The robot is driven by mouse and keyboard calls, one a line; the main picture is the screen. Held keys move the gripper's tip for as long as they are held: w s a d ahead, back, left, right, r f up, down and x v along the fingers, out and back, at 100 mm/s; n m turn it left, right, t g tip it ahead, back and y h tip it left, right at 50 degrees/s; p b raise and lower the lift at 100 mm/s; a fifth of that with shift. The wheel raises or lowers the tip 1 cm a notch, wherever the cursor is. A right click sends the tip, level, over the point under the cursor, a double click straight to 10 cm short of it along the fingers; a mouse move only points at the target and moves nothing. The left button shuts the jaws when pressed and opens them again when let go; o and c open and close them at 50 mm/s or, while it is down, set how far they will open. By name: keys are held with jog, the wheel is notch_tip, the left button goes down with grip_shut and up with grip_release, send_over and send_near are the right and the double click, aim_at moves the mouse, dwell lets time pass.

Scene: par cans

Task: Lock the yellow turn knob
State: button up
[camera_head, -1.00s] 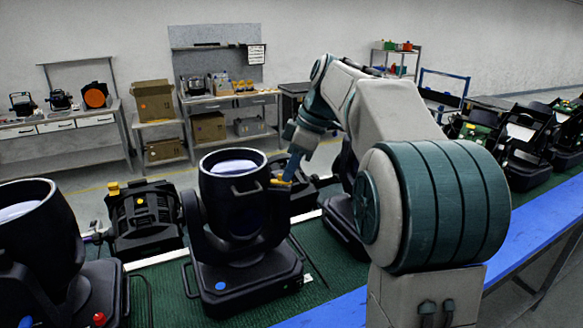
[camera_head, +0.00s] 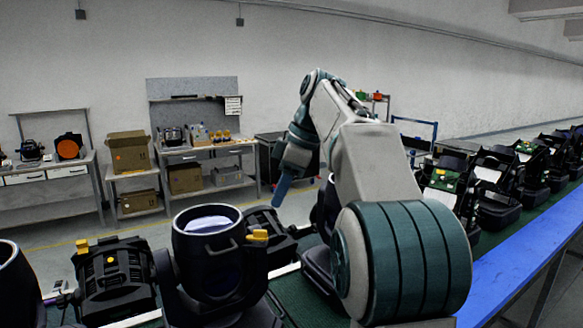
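A yellow turn knob (camera_head: 257,236) sticks out from the right side of a black par can (camera_head: 208,265), just below its rim. The par can stands upright with its round opening facing up. My gripper (camera_head: 278,203) hangs above and to the right of this knob, with its blue fingers pointing down. It looks apart from the knob, and nothing shows in it. The fingers overlap in this view, so I cannot tell whether they are open. Another yellow knob (camera_head: 82,245) sits on top of a black lamp unit (camera_head: 114,278) at the left.
The units stand on a green bench top (camera_head: 298,296) with a blue front edge (camera_head: 525,240). Another can (camera_head: 14,285) is cut off at the left. Several black fixtures (camera_head: 497,180) line the right. Workbenches with boxes (camera_head: 128,152) stand at the back wall.

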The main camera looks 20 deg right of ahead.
jog(key=shift+p+v, duration=0.4)
jog(key=shift+v, duration=2.35)
jog(key=shift+f, duration=0.1)
jog(key=s+a+f+m+t+h, duration=0.1)
jog(key=s+a+f+m+h, duration=0.1)
jog(key=s+f+m, duration=0.4)
jog(key=s+a+f+m+t+h, duration=0.1)
jog(key=s+f+m, duration=0.6)
jog(key=s+f, duration=0.9)
notch_tip(320, 180, down, 5)
jog(key=a+h, duration=0.1)
jog(key=a, duration=0.1)
jog(key=shift+s+a, duration=0.35)
jog(key=shift+s, duration=0.05)
